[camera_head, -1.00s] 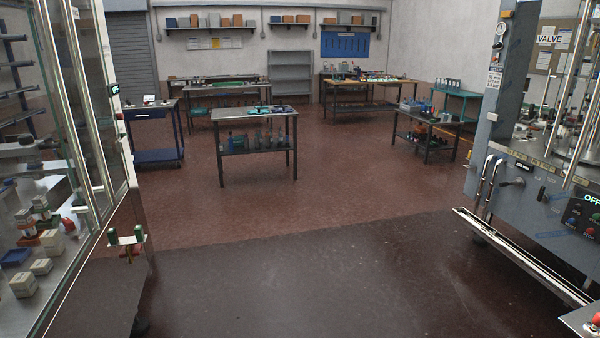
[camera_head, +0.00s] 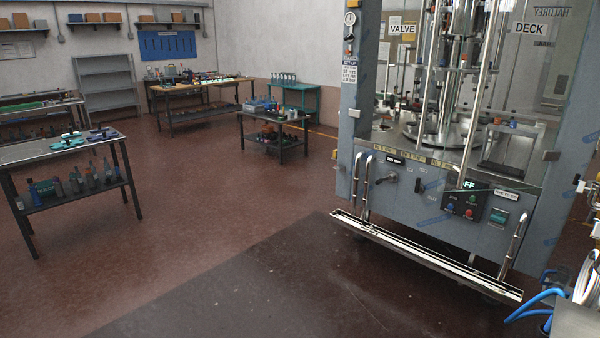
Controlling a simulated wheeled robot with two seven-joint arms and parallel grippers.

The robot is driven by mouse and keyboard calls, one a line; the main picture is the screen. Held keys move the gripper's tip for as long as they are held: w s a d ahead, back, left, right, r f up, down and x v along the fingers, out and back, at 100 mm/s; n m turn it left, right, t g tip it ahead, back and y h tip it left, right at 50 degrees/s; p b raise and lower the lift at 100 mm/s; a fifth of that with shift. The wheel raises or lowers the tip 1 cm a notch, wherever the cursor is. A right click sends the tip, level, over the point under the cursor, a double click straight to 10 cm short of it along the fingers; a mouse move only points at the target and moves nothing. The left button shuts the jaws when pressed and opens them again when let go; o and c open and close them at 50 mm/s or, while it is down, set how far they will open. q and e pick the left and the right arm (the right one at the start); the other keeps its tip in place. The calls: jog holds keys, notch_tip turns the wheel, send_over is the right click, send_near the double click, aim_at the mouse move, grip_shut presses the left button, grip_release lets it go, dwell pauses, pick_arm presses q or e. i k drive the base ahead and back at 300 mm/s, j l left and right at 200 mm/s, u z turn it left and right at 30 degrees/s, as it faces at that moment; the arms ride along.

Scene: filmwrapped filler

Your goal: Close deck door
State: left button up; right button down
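A filling machine (camera_head: 400,216) with a grey-blue front panel stands at the right. A sign reading DECK (camera_head: 530,28) hangs in its upper right and a VALVE sign (camera_head: 402,29) in its upper left. Behind the signs are metal columns and a round steel deck (camera_head: 440,130). Mirrored lettering (camera_head: 553,11) shows near the DECK sign, on what looks like a clear pane. I cannot tell which pane is the deck door or how far it stands open. Neither of my grippers is in view.
A metal rail (camera_head: 425,258) runs low along the machine's front. Blue hoses (camera_head: 535,306) show at the bottom right. A workbench (camera_head: 65,150) stands at the left, and more tables stand behind. The floor (camera_head: 220,240) between is clear.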

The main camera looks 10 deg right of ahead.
aim_at(522, 28)
jog(key=i+l+z, duration=0.15)
jog(key=z, duration=0.25)
jog(key=i+z, duration=0.3)
jog(key=z, duration=0.15)
jog(key=i+z, duration=0.25)
jog(key=z, duration=0.15)
jog(key=i+z, duration=0.25)
jog(key=z, duration=0.15)
